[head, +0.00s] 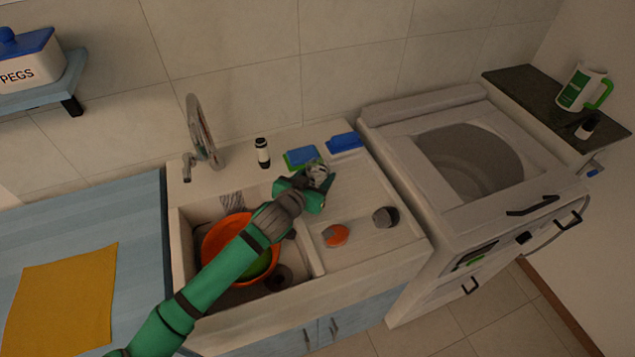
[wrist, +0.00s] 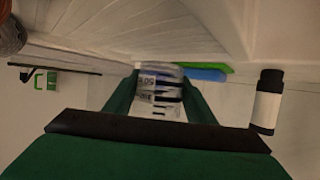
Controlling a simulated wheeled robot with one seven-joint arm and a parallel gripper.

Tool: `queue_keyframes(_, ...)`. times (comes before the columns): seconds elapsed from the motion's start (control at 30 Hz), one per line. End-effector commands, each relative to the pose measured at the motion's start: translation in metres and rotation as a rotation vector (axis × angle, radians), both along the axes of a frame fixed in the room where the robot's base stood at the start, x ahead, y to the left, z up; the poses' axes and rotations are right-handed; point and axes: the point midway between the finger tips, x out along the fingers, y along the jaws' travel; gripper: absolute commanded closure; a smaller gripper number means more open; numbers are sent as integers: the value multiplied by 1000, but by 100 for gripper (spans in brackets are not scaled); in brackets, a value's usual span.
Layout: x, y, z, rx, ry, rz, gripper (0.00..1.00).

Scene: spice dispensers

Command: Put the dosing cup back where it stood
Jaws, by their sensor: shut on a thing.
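The dosing cup is clear with dark measuring marks. It shows in the wrist view (wrist: 157,91) between the two green fingers, and in the head view (head: 318,171) as a pale, small shape at my gripper's end. My gripper (head: 316,186) is shut on it, over the back of the sink's drainboard (head: 362,193), near the sponges. I cannot tell whether the cup touches the drainboard. Its lower part is partly hidden by the fingers.
A blue-green sponge (head: 299,158), another sponge (head: 345,142) and a black-and-white bottle (head: 262,153) stand behind. An orange item (head: 335,236) and a dark cup (head: 385,216) occupy the drainboard. A green-and-white jug (head: 582,88) stands on the far-right dark shelf (head: 525,88).

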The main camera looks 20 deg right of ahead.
Motion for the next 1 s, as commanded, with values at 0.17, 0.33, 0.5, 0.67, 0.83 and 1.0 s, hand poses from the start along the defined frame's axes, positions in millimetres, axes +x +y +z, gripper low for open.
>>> queue_keyframes(0.17,1,-1,-24,-1,2,-1,76)
queue_keyframes(0.33,1,-1,-32,-2,0,-3,76)
queue_keyframes(0.5,1,-1,-32,-2,0,-3,76)
queue_keyframes(0.67,1,-1,-34,-1,1,-3,38)
queue_keyframes(0.83,1,-1,-34,-1,1,-3,31)
queue_keyframes(1.0,1,-1,-33,-1,1,-3,31)
